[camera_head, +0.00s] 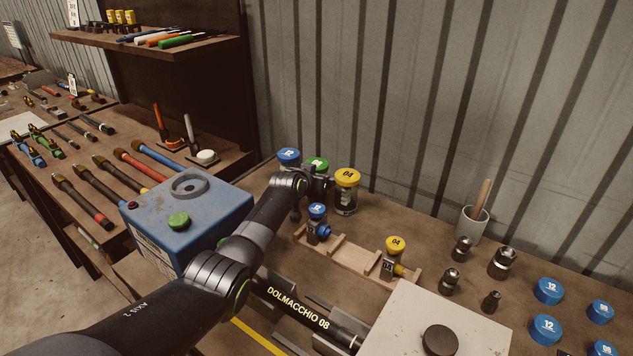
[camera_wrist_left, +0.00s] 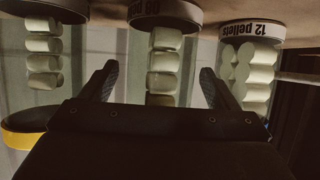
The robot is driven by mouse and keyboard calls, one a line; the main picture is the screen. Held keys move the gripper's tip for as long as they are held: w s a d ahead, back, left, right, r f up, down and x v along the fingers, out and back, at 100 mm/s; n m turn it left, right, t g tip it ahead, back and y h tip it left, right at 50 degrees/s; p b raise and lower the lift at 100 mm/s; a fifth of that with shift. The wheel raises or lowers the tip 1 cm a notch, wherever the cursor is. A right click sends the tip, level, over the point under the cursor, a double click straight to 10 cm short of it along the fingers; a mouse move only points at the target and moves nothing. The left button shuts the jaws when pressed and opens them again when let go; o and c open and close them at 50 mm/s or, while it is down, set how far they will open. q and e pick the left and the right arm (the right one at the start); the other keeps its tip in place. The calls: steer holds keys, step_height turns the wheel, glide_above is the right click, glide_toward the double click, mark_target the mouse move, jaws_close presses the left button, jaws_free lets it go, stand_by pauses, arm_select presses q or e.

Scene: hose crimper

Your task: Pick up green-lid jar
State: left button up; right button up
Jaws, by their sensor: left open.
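The green-lid jar (camera_head: 317,164) stands at the back of the bench, between a blue-lid jar (camera_head: 288,157) and a yellow-lid jar (camera_head: 347,177). Its body is mostly hidden by my left arm in the head view. In the left wrist view, which is upside down, the middle jar (camera_wrist_left: 165,68) holds stacked pale pellets. My left gripper (camera_wrist_left: 158,86) is open, with one finger on each side of that jar in the picture, and gaps show on both sides. I cannot tell how deep the fingers reach. The jar's lid is hidden there. My right gripper is not in view.
The neighbouring jars stand close: a "12 pellets" jar (camera_wrist_left: 250,70) and another jar (camera_wrist_left: 42,60) with a yellow lid (camera_wrist_left: 22,130). A wooden rack (camera_head: 350,253) with small lidded items is in front. A blue box (camera_head: 190,215) stands left; the metal wall is behind.

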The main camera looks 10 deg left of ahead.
arm_select(q)
steer(key=c, duration=1.1)
steer(key=shift+c, duration=0.4)
steer(key=shift+r, duration=0.1)
